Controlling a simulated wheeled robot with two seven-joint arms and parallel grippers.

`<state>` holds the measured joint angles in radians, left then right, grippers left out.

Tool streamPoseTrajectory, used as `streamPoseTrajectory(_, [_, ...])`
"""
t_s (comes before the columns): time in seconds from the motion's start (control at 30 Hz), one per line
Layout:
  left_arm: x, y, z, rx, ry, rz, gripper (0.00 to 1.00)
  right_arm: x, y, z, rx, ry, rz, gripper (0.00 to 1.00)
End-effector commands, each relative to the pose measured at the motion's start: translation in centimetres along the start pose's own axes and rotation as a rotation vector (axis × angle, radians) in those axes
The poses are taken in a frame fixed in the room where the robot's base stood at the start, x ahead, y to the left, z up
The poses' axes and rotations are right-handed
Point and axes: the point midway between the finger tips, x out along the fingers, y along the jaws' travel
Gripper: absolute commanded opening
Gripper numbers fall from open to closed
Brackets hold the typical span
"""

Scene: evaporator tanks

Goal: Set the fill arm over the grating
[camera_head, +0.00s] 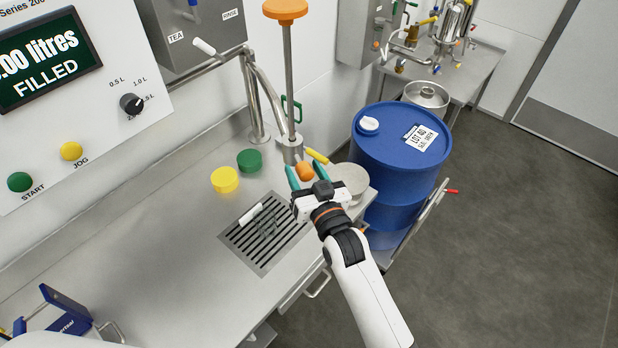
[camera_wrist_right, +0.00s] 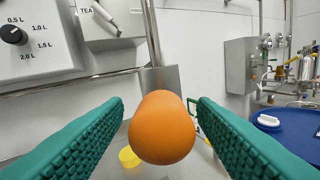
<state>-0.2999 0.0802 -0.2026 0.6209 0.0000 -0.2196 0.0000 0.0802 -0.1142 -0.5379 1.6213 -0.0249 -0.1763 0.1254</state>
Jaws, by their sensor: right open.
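The fill arm appears to be the steel fitting (camera_head: 291,148) at the foot of an upright rod, with an orange ball knob (camera_head: 304,171) towards me; its exact shape is partly hidden. My right gripper (camera_head: 307,173) is open, its two teal fingers on either side of the knob. In the right wrist view the orange knob (camera_wrist_right: 162,128) sits between the spread fingers, with gaps showing at both sides. The slotted grating (camera_head: 246,240) is set in the steel counter, nearer than the knob and to its left. My left gripper does not show.
A white-handled clear item (camera_head: 250,214) is on the grating. Yellow (camera_head: 225,180) and green (camera_head: 249,160) caps stand behind it. A pale round pan (camera_head: 350,178) is beside my right gripper, and a blue drum (camera_head: 398,150) stands to the right. The counter's left middle is clear.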

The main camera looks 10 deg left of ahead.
Motion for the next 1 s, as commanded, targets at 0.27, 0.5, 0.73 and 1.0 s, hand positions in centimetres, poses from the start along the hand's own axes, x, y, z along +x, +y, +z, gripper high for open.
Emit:
streamPoseTrajectory(0.27, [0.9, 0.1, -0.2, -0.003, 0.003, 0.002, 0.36, -4.0, -0.1, -0.4, -0.001, 0.002, 0.000, 0.52])
streamPoseTrajectory(0.5, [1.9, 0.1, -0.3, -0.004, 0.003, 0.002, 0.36, -9.1, 0.0, -0.3, 0.000, 0.001, 0.001, 0.52])
streamPoseTrajectory(0.73, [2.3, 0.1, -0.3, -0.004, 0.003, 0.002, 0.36, -11.6, 0.0, -0.1, -0.001, 0.000, 0.000, 0.52])
streamPoseTrajectory(1.0, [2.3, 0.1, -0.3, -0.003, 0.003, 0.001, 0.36, -11.9, 0.0, 0.0, -0.001, 0.000, 0.000, 0.52])
